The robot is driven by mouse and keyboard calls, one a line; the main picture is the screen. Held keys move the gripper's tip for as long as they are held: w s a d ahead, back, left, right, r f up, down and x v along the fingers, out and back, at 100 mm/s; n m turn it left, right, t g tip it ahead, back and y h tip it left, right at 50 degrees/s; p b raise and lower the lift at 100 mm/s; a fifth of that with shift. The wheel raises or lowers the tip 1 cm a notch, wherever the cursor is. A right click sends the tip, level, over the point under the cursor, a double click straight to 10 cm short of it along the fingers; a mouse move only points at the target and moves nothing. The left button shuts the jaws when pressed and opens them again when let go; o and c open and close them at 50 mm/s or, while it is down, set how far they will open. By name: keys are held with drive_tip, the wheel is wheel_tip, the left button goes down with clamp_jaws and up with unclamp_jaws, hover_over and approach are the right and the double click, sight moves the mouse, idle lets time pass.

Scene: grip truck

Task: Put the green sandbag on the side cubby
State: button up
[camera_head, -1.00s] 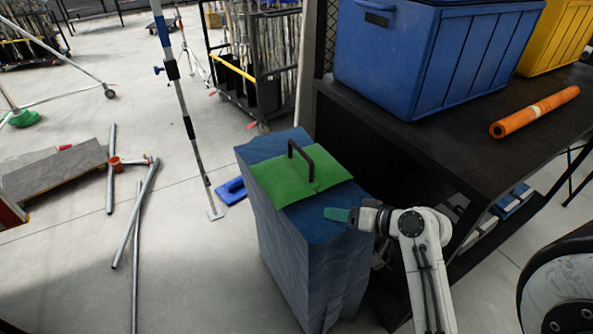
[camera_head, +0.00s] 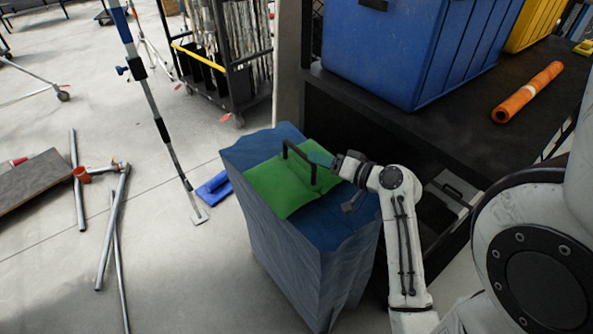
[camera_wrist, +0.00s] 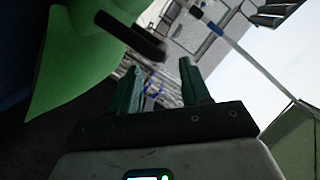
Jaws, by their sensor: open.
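The green sandbag (camera_head: 285,192) lies folded over the top of a blue, cloth-covered stack (camera_head: 300,265). Its black handle (camera_head: 299,160) stands up in an arch. My gripper (camera_head: 321,159) is open beside the handle's right side, low over the bag; the head view does not show whether they touch. In the wrist view, the two green fingers of my gripper (camera_wrist: 160,84) are apart with nothing between them. There the dark handle (camera_wrist: 131,36) lies just beyond the fingertips, and green cloth of the sandbag (camera_wrist: 78,58) fills the left. A dark cubby opening (camera_head: 345,125) shows under the black bench, partly hidden by my arm.
The black bench (camera_head: 455,128) carries a blue bin (camera_head: 405,50), a yellow bin (camera_head: 527,22) and an orange roll (camera_head: 527,92). A blue-and-grey pole (camera_head: 160,125) stands left of the stack. Metal pipes (camera_head: 112,225) lie on the floor farther left.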

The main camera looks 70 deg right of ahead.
sight(299, 149)
drive_tip(key=x, duration=0.2)
drive_tip(key=p+x, duration=0.1)
drive_tip(key=x, duration=0.2)
drive_tip(key=shift+w+d+r, duration=0.15)
drive_tip(key=shift+w+d, duration=0.05)
drive_tip(key=shift+w, duration=0.1)
drive_tip(key=shift+w+d+p, duration=0.15)
drive_tip(key=shift+w+p, duration=0.2)
drive_tip(key=shift+w, duration=0.2)
drive_tip(key=shift+c, duration=0.3)
clamp_jaws()
idle(0.4)
drive_tip(key=shift+d+r, duration=0.1)
